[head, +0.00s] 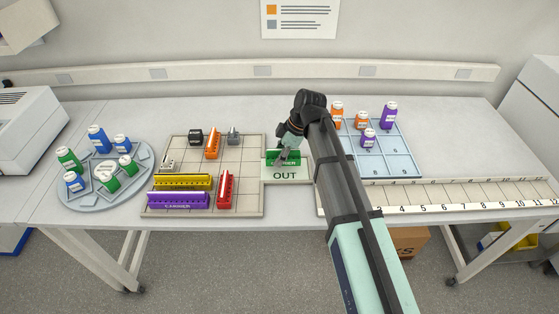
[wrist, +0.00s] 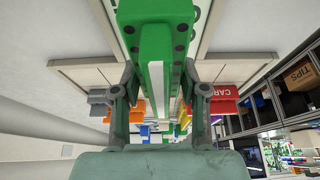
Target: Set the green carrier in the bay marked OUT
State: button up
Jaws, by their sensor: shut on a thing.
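The green carrier (head: 291,161) is at the OUT bay (head: 285,175), over its far part, with the OUT lettering visible in front of it. My gripper (head: 284,155) is shut on the carrier from above. In the wrist view, my gripper (wrist: 159,80) has one finger on each side of the green carrier (wrist: 155,45), which fills the upper middle. Whether the carrier rests on the bay floor or hangs just above it, I cannot tell. My arm hides the area right of the bay.
Left of the bay, a gridded tray (head: 243,150) holds yellow (head: 182,182), purple (head: 178,199), red (head: 225,188) and orange (head: 212,144) carriers. A round bottle tray (head: 75,194) is farther left. A blue bottle tray (head: 405,160) and numbered rack (head: 465,197) are right.

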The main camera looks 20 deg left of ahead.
jog(key=shift+f+p, duration=0.35)
jog(key=shift+f, duration=1.2)
jog(key=shift+f, duration=0.1)
jog(key=shift+f, duration=0.1)
jog(key=o, duration=1.2)
jog(key=shift+r, duration=0.3)
jog(key=b+v, duration=0.3)
jog(key=v, duration=0.8)
jog(key=shift+w+d+r, duration=0.1)
jog(key=shift+d+r, duration=0.05)
jog(key=shift+r, duration=0.25)
